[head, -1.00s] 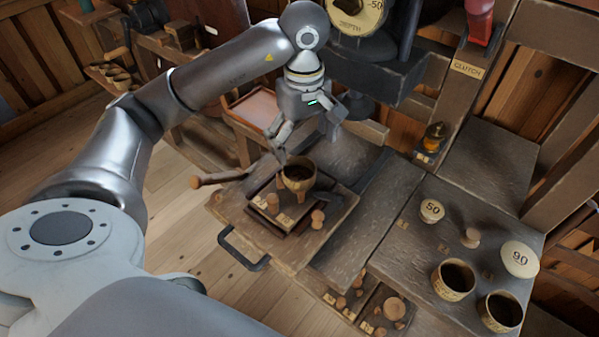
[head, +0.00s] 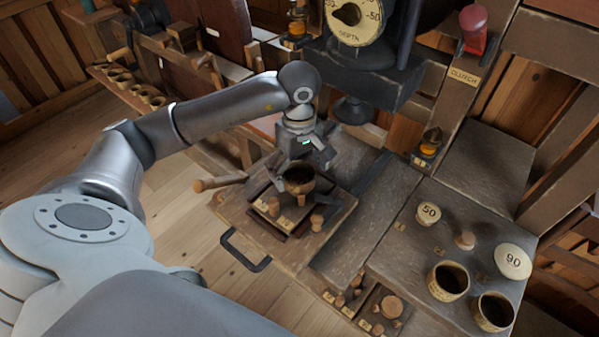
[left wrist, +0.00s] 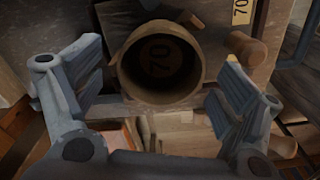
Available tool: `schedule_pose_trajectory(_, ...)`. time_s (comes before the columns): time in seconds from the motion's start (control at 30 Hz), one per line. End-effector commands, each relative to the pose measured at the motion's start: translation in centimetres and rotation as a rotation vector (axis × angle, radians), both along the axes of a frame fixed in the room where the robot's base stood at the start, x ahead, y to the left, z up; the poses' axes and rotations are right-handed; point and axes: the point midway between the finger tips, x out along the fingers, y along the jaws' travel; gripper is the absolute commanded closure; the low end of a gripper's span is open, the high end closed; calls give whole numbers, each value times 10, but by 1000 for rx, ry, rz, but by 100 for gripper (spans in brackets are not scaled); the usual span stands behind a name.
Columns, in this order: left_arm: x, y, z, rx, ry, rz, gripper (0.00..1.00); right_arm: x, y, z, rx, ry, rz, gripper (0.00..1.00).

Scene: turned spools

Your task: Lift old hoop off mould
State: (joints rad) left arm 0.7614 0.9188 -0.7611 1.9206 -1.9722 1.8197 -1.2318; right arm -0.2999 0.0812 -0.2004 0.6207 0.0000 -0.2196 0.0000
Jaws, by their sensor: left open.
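The old hoop (head: 299,187) is a tan, round, cup-like ring on a small stepped wooden mould block (head: 335,207) at the middle of the bench. In the left wrist view the hoop (left wrist: 192,75) is seen from above, with a "70" marking inside it. My left gripper (head: 301,167) is open just above the hoop. In the left wrist view its two fingers stand on either side of the hoop, with a gap on each side. The hoop's far side is partly hidden by the fingers in the head view. My right gripper is not in view.
Short wooden pegs (head: 317,222) stand around the block, and a wooden handle (head: 205,185) sticks out at left. Discs marked 50 (head: 429,212) and 90 (head: 513,261) and two cups (head: 448,281) are at right. A depth dial (head: 352,17) hangs behind.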

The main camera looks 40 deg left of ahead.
Motion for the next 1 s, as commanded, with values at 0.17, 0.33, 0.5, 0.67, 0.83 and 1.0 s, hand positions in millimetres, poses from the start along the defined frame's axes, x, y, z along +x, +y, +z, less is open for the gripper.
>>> schedule_pose_trajectory(0.17,0,0,0,0,0,0,20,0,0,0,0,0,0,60)
schedule_pose_trajectory(0.33,0,0,0,-1,1,0,42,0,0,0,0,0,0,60)
schedule_pose_trajectory(0.5,0,0,0,-1,1,0,44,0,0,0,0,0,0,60)
schedule_pose_trajectory(0.67,0,0,0,-1,1,0,44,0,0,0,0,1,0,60)
schedule_pose_trajectory(0.83,0,0,3,-1,0,0,44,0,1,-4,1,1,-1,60)
schedule_pose_trajectory(1.0,1,0,13,0,-3,0,44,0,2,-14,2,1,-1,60)
